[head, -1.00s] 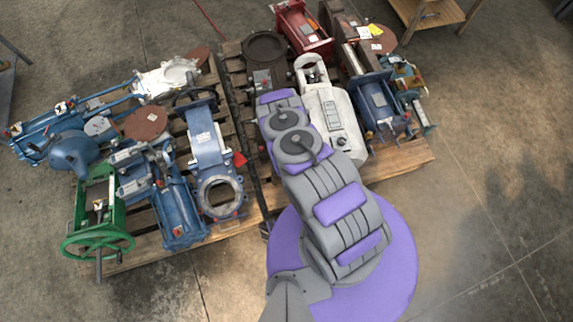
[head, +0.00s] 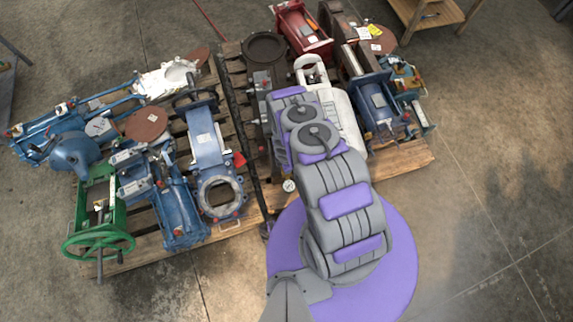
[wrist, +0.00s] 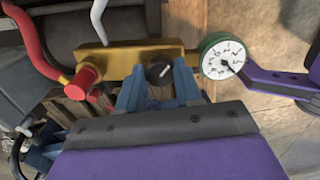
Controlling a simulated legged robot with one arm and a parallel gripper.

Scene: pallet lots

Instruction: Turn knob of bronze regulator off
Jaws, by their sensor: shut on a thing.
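The bronze regulator (wrist: 118,56) is a gold-coloured bar lying across the upper part of the wrist view. A black round knob (wrist: 158,72) with a white pointer line sits on its front. My gripper (wrist: 158,84) has its two blue fingers on either side of this knob and is shut on it. The white-faced round gauge (wrist: 222,59) with a green rim is at the bar's right end, and it also shows in the head view (head: 289,185) just left of my arm. In the head view my arm hides the gripper and most of the regulator.
In the wrist view, a red hose (wrist: 36,42) and red fitting (wrist: 84,80) are at the left, and a pale hose (wrist: 98,20) rises above. Wooden pallets (head: 410,160) carry closely packed valves and machine parts.

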